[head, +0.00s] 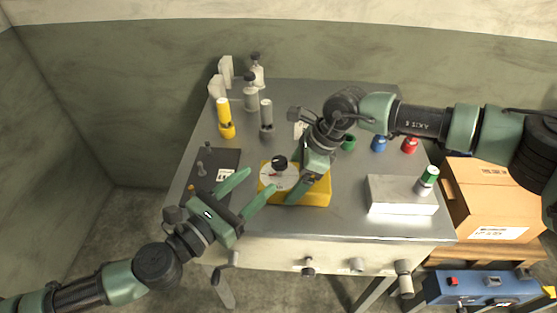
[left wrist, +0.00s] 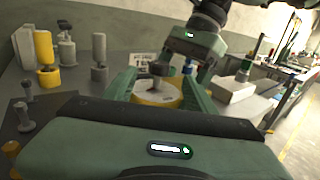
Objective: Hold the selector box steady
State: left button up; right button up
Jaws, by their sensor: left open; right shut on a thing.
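The yellow selector box (head: 318,198) sits on the metal table, with a pale round dial (head: 272,178) and a black knob (head: 280,162) on top. It also shows in the left wrist view (left wrist: 150,99), between my left fingers. My right gripper (head: 302,192) reaches down from above and is shut on the box's right part; its fingers partly hide the box, so the exact contact is hard to see. My left gripper (head: 259,181) is open and empty at the box's left side, its fingers pointing toward the dial. Whether they touch the box is unclear.
A dark plate (head: 213,165) with small posts lies left of the box. Yellow (head: 225,118) and grey cylinders stand behind it. Green, blue (head: 378,144) and red (head: 410,145) capped pieces stand at the back right. A pale block (head: 400,194) with a green-capped piece is at right.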

aim_at(274, 166)
pick_arm(q)
jog(key=x, duration=0.8)
jog(key=shift+w+d, duration=0.15)
jog(key=shift+w, duration=0.15)
grip_shut()
